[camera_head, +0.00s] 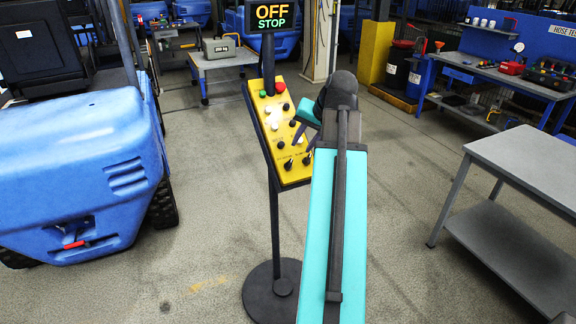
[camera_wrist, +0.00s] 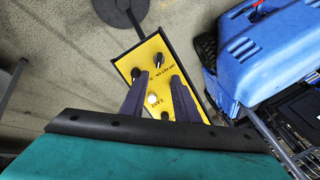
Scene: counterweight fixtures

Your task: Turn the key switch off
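A yellow control panel (camera_head: 292,177) stands tilted on a dark post, with several knobs and lamps. A display (camera_head: 270,17) above it reads OFF and STOP. In the wrist view the panel (camera_wrist: 142,54) shows a dark knob with a light pointer (camera_wrist: 159,60) and another dark knob (camera_wrist: 135,72). I cannot tell for sure which is the key switch; labels are too small to read. My gripper (camera_head: 305,137) is over the panel's lower right part. In the wrist view my gripper (camera_wrist: 159,77) has its two fingers apart, with a white lamp (camera_wrist: 152,99) showing between them.
A blue vehicle (camera_head: 80,150) stands left of the panel. A grey two-level table (camera_head: 530,160) is at the right, and a blue workbench (camera_head: 500,75) is behind it. The panel's round base (camera_head: 262,290) rests on the floor. Open floor surrounds it.

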